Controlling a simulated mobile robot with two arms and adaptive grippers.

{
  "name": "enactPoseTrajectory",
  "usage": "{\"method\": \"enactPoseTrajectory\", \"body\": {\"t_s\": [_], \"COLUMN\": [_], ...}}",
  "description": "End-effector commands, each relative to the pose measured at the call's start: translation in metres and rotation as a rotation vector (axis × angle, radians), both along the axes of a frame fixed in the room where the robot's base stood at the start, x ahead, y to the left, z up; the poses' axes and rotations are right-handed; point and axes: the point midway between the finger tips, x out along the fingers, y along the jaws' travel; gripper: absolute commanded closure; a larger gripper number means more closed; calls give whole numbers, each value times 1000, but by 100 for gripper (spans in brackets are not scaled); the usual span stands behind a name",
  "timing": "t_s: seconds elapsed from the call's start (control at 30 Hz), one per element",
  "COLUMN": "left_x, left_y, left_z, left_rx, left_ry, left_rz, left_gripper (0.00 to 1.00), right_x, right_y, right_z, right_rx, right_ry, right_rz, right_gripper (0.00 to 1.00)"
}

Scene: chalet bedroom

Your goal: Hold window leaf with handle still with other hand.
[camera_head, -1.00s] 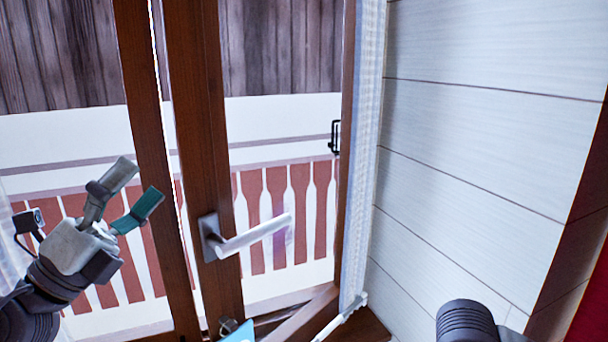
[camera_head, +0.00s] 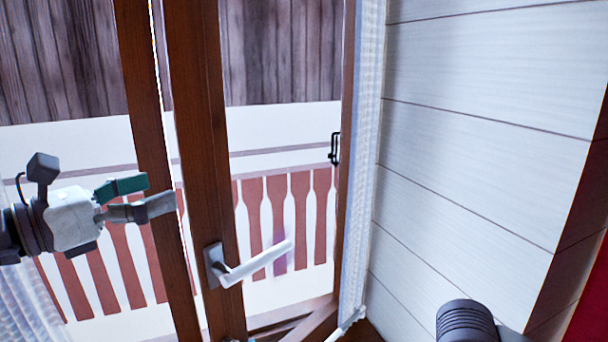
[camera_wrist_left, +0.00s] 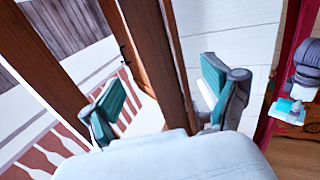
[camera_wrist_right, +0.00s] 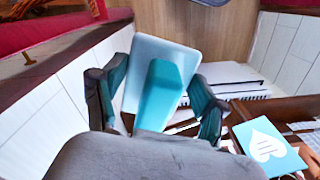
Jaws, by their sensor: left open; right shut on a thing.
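The brown window leaf (camera_head: 203,150) carries a silver lever handle (camera_head: 250,265), which points right and slightly up. My left gripper (camera_head: 158,195) is open, left of the handle, with its fingertips over the thin brown post beside the leaf. In the left wrist view its teal-padded fingers (camera_wrist_left: 158,95) stand apart, with a brown upright between or beyond them; contact is not clear. My right gripper (camera_wrist_right: 160,90) is shut on a pale plate with a teal wedge (camera_wrist_right: 165,90).
A pale plank wall (camera_head: 470,120) and white curtain (camera_head: 363,150) stand right of the window. Red-and-white balcony railing (camera_head: 276,215) shows behind the glass. A teal card with a white heart (camera_wrist_right: 265,145) lies at lower right in the right wrist view.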

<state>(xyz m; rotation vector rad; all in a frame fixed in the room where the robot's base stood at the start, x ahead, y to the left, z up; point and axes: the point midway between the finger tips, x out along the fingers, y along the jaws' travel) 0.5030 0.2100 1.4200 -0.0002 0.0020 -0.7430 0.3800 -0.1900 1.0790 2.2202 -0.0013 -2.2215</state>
Motion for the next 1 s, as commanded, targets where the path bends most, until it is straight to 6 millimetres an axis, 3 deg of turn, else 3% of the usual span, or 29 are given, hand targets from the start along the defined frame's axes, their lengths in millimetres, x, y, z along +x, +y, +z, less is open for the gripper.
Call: {"method": "enactPoseTrajectory", "body": {"t_s": [0.03,0.1,0.27,0.6,0.97,1.0], "left_x": [5,12,29,53,56,56], "left_y": [-6,-14,-30,-51,-53,-53], "left_z": [8,9,5,1,0,0], "left_rx": [-3,-4,-6,-2,-1,-1], "left_ry": [1,1,-3,-2,-2,-2], "left_rz": [-4,-5,-6,-3,-1,-1], "left_gripper": [12,12,12,12,12,16], "right_x": [0,0,0,0,0,0], "right_y": [0,0,0,0,0,0], "right_z": [16,27,35,40,40,40], "right_rx": [0,0,0,0,0,0], "right_ry": [0,0,0,0,0,0], "right_rz": [0,0,0,0,0,0], "right_gripper": [56,56,56,56,56,56]}}
